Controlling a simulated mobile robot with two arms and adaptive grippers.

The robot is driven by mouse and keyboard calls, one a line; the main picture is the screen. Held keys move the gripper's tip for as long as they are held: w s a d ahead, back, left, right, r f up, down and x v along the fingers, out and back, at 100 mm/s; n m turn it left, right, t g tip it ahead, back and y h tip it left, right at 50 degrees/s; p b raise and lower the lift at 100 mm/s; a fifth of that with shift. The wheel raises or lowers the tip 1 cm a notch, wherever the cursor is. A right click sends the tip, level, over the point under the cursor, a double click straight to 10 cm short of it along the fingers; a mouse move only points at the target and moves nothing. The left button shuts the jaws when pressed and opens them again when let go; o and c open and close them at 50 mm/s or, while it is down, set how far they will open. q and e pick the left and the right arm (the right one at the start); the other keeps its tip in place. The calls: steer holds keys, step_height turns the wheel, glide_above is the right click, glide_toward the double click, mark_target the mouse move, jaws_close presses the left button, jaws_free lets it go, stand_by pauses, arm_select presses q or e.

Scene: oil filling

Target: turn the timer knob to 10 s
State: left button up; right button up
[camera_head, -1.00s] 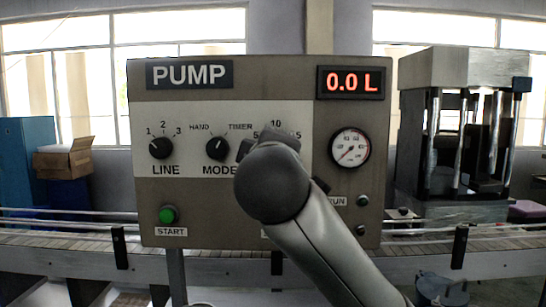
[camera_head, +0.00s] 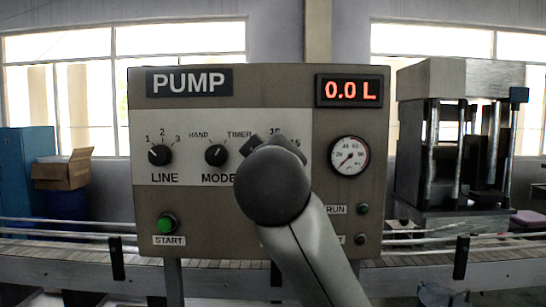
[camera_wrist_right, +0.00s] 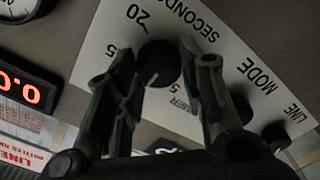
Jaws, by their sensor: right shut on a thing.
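The timer knob (camera_wrist_right: 158,63) is a round black knob on the pump's white dial strip. In the right wrist view it sits between the two fingers of my right gripper (camera_wrist_right: 158,54), which is shut on it. A pale pointer mark on the knob points down and slightly left in that view, between the 5 and 15 labels; the 10 label is hidden there. In the head view my right gripper (camera_head: 273,143) and wrist cover the knob and the 5 label, while the 10 and 15 labels show partly above. My left gripper is not in view.
The mode knob (camera_head: 216,155) and line knob (camera_head: 159,155) are left of the gripper. The green start button (camera_head: 167,224) is lower left. The display (camera_head: 349,90) reads 0.0 L, above the gauge (camera_head: 349,155). A conveyor (camera_head: 60,253) runs behind the panel.

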steer(key=shift+f, duration=0.15)
steer(key=o, duration=1)
steer(key=shift+o, duration=0.2)
steer(key=s, duration=1.2)
